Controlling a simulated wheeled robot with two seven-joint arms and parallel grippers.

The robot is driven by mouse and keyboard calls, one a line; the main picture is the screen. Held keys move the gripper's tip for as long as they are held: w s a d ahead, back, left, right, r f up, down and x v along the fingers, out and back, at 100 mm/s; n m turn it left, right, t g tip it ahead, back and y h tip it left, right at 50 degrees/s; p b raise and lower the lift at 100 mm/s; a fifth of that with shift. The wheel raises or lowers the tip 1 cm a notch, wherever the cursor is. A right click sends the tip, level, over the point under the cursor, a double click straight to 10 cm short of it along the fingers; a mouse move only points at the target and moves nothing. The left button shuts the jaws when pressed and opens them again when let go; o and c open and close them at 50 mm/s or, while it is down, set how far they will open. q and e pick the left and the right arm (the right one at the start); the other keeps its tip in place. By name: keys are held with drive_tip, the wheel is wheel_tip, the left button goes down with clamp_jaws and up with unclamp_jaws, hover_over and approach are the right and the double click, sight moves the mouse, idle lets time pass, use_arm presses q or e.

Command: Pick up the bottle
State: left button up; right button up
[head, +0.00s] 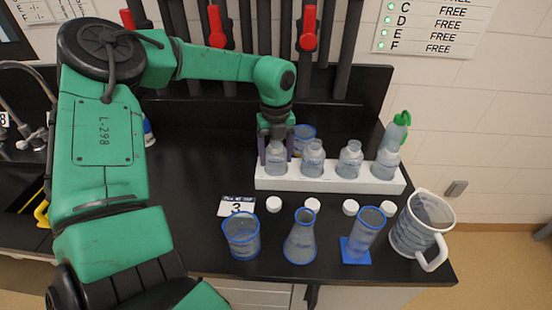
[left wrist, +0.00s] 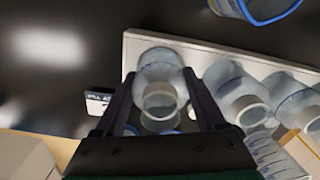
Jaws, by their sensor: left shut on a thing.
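The clear bottle (head: 276,168) is the leftmost in a row on the white rack (head: 325,183). My left gripper (head: 276,156) comes down from above, with one dark finger on each side of this bottle, and is shut on it. The bottle appears to still stand upright in the rack. In the left wrist view the bottle (left wrist: 158,72) sits between the fingers of my left gripper (left wrist: 160,85), its round mouth facing the camera. My right gripper is not in view.
Close to the right stand more bottles (head: 313,158) and a green-topped bottle (head: 396,132). A blue-rimmed beaker (head: 303,135) is behind. In front are white caps (head: 273,204), a beaker (head: 241,237), a flask (head: 301,240), a cylinder (head: 362,236) and a jug (head: 420,225). Red-handled taps (head: 307,28) are at the back.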

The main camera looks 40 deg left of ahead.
use_arm(q)
wheel_tip(320, 180, up, 12)
drive_tip(key=shift+f+b, duration=0.15)
drive_tip(key=shift+b, duration=0.75)
wheel_tip(320, 180, up, 8)
drive_tip(key=shift+p, duration=0.3)
